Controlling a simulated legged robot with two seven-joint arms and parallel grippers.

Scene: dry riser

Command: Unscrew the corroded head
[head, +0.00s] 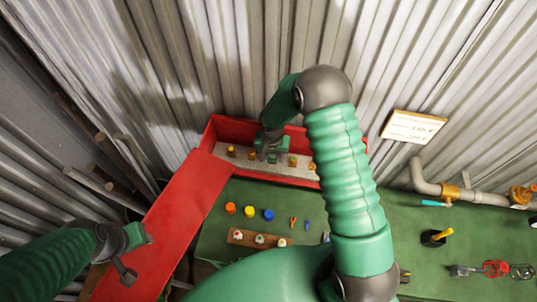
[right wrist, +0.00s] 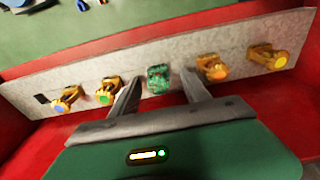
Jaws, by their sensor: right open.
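A corroded, green-crusted head (right wrist: 158,79) sits mid-row on a grey strip (right wrist: 225,62) in the right wrist view, among several brass heads with coloured centres. In the head view the row lies inside an open red box (head: 290,179). My right gripper (right wrist: 160,84) is open, its two fingers pointing at the strip on either side of the corroded head, with gaps visible; contact cannot be told. In the head view the right gripper (head: 270,150) partly hides the head. My left gripper (head: 126,272) is over the red lid at the lower left; its jaws are unclear.
Orange, yellow and blue caps (head: 249,212) and a wooden block (head: 258,239) with several round pieces lie on the green bench (head: 400,225). A pipe (head: 430,185) with brass fittings runs along the right wall. The red lid (head: 175,215) slants left of the box.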

